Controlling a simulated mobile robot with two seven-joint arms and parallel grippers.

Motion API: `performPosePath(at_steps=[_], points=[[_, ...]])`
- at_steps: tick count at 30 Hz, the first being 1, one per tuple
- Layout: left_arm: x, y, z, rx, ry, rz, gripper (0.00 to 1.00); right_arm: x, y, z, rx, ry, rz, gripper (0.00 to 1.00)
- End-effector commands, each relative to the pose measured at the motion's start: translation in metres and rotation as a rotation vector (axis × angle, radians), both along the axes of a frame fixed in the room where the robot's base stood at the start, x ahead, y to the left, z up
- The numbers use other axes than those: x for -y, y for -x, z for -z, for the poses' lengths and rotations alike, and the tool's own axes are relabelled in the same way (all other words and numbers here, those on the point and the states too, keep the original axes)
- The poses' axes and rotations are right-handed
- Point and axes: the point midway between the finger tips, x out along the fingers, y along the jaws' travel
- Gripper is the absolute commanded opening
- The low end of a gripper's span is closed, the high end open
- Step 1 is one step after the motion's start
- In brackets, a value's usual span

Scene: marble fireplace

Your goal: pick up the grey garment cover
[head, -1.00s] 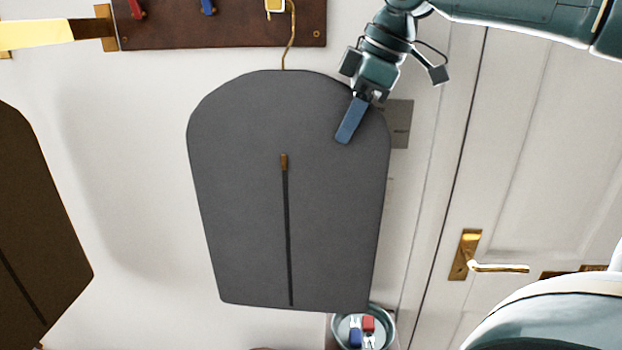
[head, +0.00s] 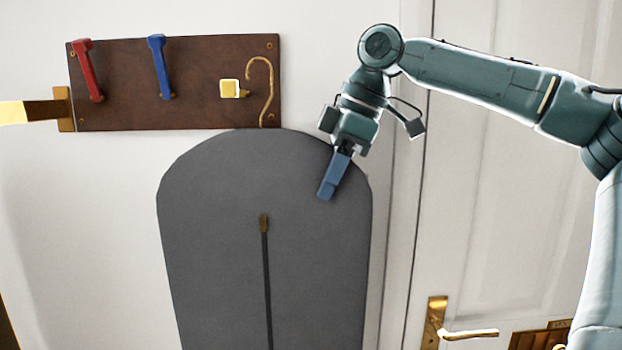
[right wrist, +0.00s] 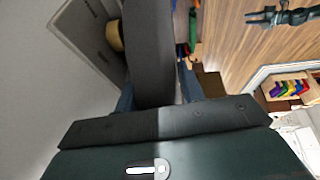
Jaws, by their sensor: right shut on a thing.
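The grey garment cover (head: 215,230) hangs flat and upright in front of the white wall in the head view, its zip down the middle and its lower end cut off by the frame. Its brass hanger hook (head: 268,90) rises over the dark board, just right of the yellow peg (head: 230,88); I cannot tell whether they touch. My right gripper (head: 328,188) is shut on the cover's upper right edge. In the right wrist view the dark cloth (right wrist: 149,50) runs between the blue fingers. My left gripper is not in view.
The dark brown board (head: 120,80) carries a red peg (head: 88,70) and a blue peg (head: 160,68). A brass bar (head: 35,111) juts out at its left. A white door (head: 490,210) with a brass handle (head: 465,333) is at right.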

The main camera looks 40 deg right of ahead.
Motion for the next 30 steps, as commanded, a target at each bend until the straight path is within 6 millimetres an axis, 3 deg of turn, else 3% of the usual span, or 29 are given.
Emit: performPosePath(at_steps=[18, 30], points=[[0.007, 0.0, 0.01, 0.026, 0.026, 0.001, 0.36, 0.07, 0.092, 0.0, 0.011, -0.004, -0.001, 0.0], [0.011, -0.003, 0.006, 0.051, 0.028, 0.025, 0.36, 0.087, 0.114, -0.001, 0.006, -0.001, 0.0, 0.0]])
